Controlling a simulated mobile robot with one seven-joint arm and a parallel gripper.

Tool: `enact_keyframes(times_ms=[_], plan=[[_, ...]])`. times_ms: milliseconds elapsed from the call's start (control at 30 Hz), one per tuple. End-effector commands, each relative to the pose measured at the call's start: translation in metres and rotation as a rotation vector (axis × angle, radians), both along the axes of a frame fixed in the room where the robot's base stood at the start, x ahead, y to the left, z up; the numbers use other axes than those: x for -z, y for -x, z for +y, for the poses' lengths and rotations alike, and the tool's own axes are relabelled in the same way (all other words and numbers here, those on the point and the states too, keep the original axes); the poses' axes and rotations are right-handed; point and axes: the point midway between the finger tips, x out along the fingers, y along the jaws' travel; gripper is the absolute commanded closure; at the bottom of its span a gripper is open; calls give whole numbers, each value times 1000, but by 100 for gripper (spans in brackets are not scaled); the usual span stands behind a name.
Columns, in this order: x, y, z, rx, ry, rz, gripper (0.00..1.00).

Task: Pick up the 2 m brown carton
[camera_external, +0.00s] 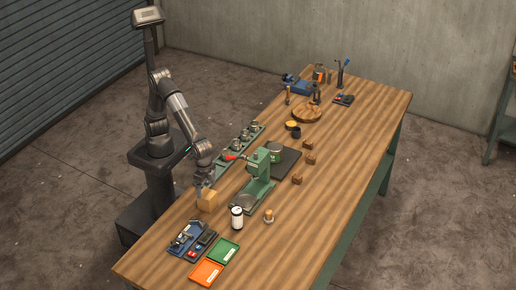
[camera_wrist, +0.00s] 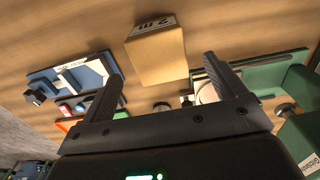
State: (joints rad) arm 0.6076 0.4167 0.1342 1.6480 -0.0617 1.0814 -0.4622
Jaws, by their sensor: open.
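The brown carton (camera_external: 207,200) is a small light-brown box on the near left part of the wooden table. In the wrist view the carton (camera_wrist: 157,55) carries a "2 m" marking on a dark-edged face and lies ahead of my gripper, between the lines of the two fingers. My gripper (camera_external: 200,184) is just above and beside the carton in the outside view. In the wrist view the fingers of my gripper (camera_wrist: 162,77) are spread wide, with nothing held. I cannot tell whether a finger touches the carton.
A green press (camera_external: 259,175) stands just right of the carton. A white can (camera_external: 237,218) and a small wooden-topped piece (camera_external: 268,216) stand nearby. A blue tool tray (camera_external: 190,238) and green and orange trays (camera_external: 223,251) lie in front.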

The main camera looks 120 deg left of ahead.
Motion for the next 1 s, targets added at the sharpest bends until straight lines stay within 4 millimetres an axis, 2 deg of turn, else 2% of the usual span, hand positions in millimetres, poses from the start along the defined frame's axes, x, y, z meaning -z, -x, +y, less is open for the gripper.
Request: enact_keyframes(times_ms=[200,433,700,1000], plan=[[35,1,1,-1,-2,3,11],[54,0,1,-1,-2,1,11],[91,0,-1,1,-1,1,11],[97,0,-1,0,0,-1,11]])
